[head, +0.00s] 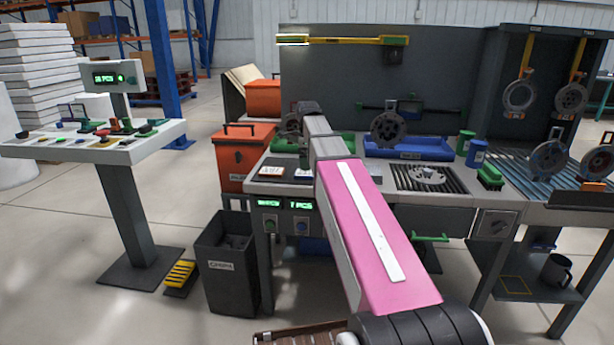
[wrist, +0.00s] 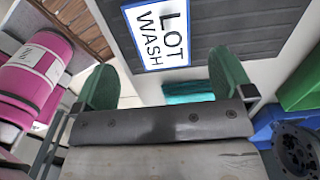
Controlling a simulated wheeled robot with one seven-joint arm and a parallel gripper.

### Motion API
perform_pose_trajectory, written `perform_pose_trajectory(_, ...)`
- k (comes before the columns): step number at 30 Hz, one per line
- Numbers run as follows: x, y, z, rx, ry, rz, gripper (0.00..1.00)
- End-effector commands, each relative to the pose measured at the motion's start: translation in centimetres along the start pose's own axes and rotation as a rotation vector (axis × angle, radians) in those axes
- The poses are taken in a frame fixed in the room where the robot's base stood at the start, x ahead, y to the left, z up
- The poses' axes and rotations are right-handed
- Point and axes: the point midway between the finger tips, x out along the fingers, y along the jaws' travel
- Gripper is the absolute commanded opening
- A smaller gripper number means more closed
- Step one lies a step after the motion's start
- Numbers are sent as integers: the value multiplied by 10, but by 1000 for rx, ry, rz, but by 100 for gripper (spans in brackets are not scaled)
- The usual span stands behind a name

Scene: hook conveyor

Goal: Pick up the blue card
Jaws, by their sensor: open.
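In the wrist view, a white card with a blue border and the words LOT WASH (wrist: 157,36) lies on a dark ribbed surface. It is the only blue-edged card I can make out there. My gripper (wrist: 166,80) has its two green fingers wide apart, with nothing held between them. The card is beyond the fingertips, in the upper middle of that view, and looks apart from them. In the head view, small cards (head: 272,171) lie on the bench's left front; their colours are too small to tell. My arm hides part of the bench there, and my fingers are not clear.
A blue tray (head: 408,148) and a ribbed grate (head: 428,178) lie right of my arm. An orange bin (head: 240,160) stands left of the bench, with a dark waste bin (head: 226,260) in front. Metal discs hang on hooks (head: 520,95) at the right.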

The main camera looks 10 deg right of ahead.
Motion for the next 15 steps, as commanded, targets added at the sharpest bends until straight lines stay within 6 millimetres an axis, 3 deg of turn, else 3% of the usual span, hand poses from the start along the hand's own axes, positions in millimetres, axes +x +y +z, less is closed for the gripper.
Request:
perform_pose_trajectory(9, 37, -2, -3, 0, 1, 2, 99)
perform_pose_trajectory(15, 48, -3, -2, 0, 0, 0, 99)
